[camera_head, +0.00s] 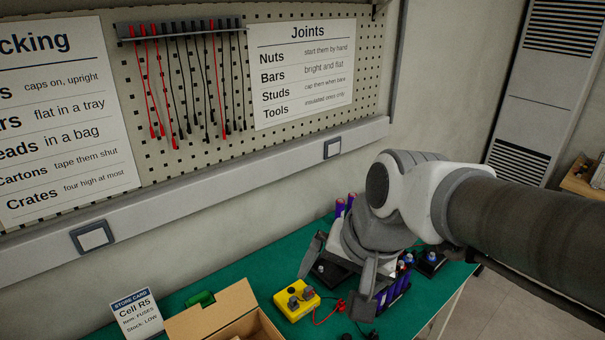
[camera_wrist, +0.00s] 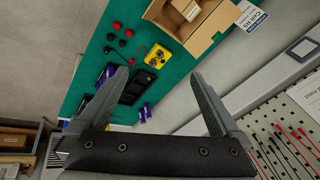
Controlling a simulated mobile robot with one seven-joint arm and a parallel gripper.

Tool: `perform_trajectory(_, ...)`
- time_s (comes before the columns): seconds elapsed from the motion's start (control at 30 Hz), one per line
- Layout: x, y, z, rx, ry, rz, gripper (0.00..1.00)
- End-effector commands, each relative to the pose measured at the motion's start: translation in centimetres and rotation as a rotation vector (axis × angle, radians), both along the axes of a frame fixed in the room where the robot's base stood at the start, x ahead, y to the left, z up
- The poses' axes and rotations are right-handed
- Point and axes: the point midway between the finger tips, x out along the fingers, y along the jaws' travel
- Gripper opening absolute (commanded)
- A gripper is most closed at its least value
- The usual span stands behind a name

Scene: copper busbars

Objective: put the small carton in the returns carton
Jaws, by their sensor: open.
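An open brown carton (camera_head: 243,303) stands on the green mat at the bottom edge of the head view, partly cut off. My gripper (camera_head: 335,288) is open and empty above the bench, to the right of the open carton. Its two spread fingers also show in the wrist view (camera_wrist: 160,73).
A yellow device (camera_head: 297,300) with dark knobs and a red lead lies between carton and gripper. A store card (camera_head: 135,314) stands left of the carton. Black trays and purple parts (camera_wrist: 146,112) lie below my gripper. The pegboard wall (camera_head: 200,100) rises behind.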

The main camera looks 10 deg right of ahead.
Motion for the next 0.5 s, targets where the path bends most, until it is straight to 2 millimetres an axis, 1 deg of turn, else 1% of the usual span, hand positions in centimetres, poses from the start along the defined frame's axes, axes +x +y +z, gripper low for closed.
perform_trajectory(0.03,-0.8,-1.0,0.7,-0.049,-0.044,0.056,1.00)
perform_trajectory(0.2,-3.2,-3.3,1.8,-0.226,-0.134,0.245,1.00)
perform_trajectory(0.33,-4.3,-4.3,2.2,-0.314,-0.163,0.328,1.00)
perform_trajectory(0.5,-4.7,-4.6,2.3,-0.353,-0.171,0.363,1.00)
